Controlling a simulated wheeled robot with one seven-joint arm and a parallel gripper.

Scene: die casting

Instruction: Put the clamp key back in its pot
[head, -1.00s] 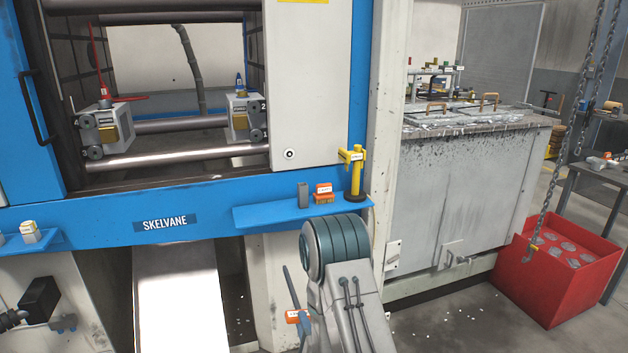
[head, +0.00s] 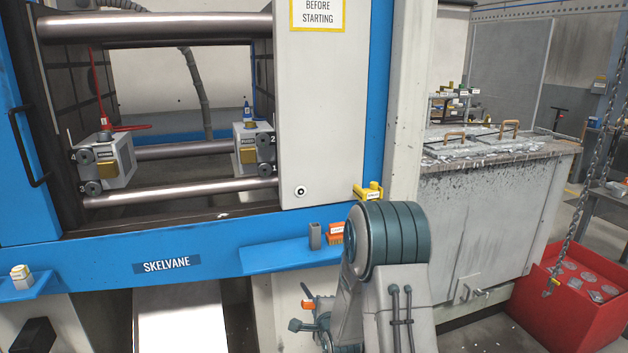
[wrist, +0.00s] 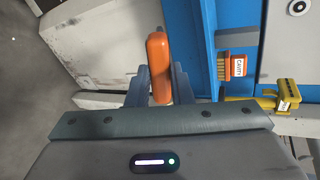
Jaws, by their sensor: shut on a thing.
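My gripper (wrist: 160,82) is shut on an orange-handled tool, which I take to be the clamp key (wrist: 157,55). In the head view the key (head: 308,302) shows as a small orange piece, mostly hidden at my gripper (head: 312,322), left of my arm and below the blue shelf's front edge. A small grey upright holder, likely the pot (head: 314,235), stands on the blue shelf (head: 275,258), just left of an orange brush. The key is apart from it.
The orange brush (head: 336,232) and a yellow tool (head: 369,192) stand close right of the grey holder; my arm partly hides the yellow tool. The shelf's left part is clear. A red bin (head: 560,312) stands at the right, with a hanging chain (head: 578,210) over it.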

